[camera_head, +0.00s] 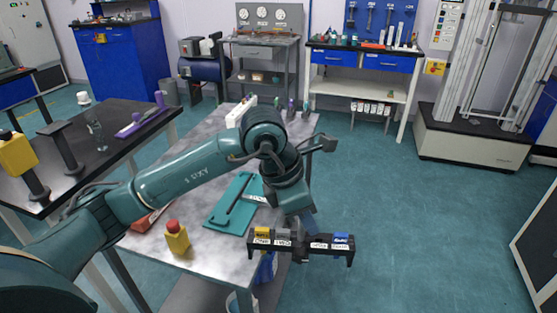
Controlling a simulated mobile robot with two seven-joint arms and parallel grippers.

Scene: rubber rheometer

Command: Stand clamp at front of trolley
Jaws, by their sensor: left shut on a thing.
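My left arm reaches in from the left across the trolley, and its gripper (302,236) points down at the trolley's right front edge. The clamp looks level and extends past the trolley edge over the floor. Whether it touches the trolley is hard to tell, and the fingertips are mostly hidden. The trolley (215,262) has a grey mottled top and a lower shelf. My right gripper is not in view.
A teal tray (226,216) and a yellow box with a red button (177,238) sit on the trolley. Small bottles (291,108) stand at its far end. A black table (120,112) is at the left. Open floor (415,215) lies to the right.

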